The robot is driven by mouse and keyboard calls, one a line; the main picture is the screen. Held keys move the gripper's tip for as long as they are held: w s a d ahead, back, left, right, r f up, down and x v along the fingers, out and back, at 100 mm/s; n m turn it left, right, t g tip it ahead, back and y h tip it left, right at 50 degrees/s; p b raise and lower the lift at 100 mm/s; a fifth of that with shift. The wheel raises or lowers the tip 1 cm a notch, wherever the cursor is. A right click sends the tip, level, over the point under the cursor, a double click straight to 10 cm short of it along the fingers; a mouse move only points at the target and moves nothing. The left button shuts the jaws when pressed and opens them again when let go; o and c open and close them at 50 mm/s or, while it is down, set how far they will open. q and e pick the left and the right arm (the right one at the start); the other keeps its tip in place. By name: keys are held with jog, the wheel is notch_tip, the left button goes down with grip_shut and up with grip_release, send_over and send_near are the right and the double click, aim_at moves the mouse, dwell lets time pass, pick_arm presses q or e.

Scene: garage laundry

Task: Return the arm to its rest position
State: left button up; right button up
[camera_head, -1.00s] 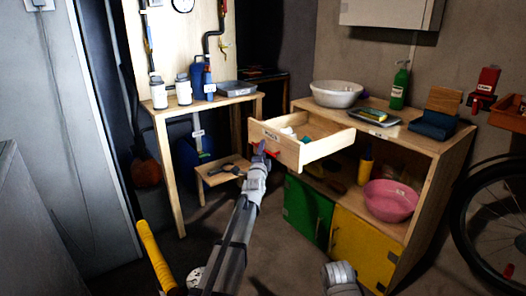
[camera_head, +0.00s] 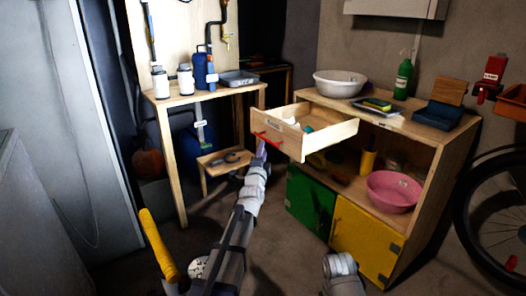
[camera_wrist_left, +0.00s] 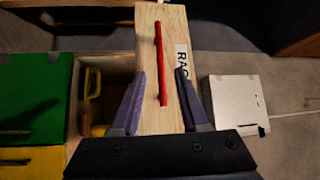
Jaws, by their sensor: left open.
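My left gripper (camera_head: 260,150) is in front of the open wooden drawer (camera_head: 318,139). In the left wrist view its two purple fingers (camera_wrist_left: 158,98) are apart, one on each side of the red handle (camera_wrist_left: 160,62), and nothing is clamped between them. The red handle also shows on the drawer front in the head view (camera_head: 267,139). The drawer is pulled out and holds small white and teal items. A right arm link of mine shows at the bottom of the head view; the right gripper is not visible.
The wooden cabinet (camera_head: 440,146) holds a white basin (camera_head: 340,84) on top and a pink basin (camera_head: 393,192) on its shelf. A small wooden stool (camera_head: 222,163) stands left of the gripper. A tall workbench (camera_head: 165,106) is at the left. The floor in front is largely clear.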

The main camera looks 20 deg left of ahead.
pick_arm(q)
jog(key=s+d+f+n+g+h+p, duration=0.45)
jog(key=s+d+f+g, duration=0.55)
jog(key=s+d+f, duration=0.7)
jog(key=s+d+f+n+g+y+p, duration=0.1)
jog(key=s+n+g, duration=0.3)
jog(key=s, duration=0.7)
jog(key=s+d+f+n+g+y+p, duration=0.15)
jog(key=s+g, duration=0.35)
jog(key=s, duration=0.7)
notch_tip(320, 180, up, 39)
jog(key=s+n+p, duration=0.1)
jog(key=p, duration=3.6)
jog(key=shift+f+g, duration=0.2)
jog(key=shift+g, duration=0.1)
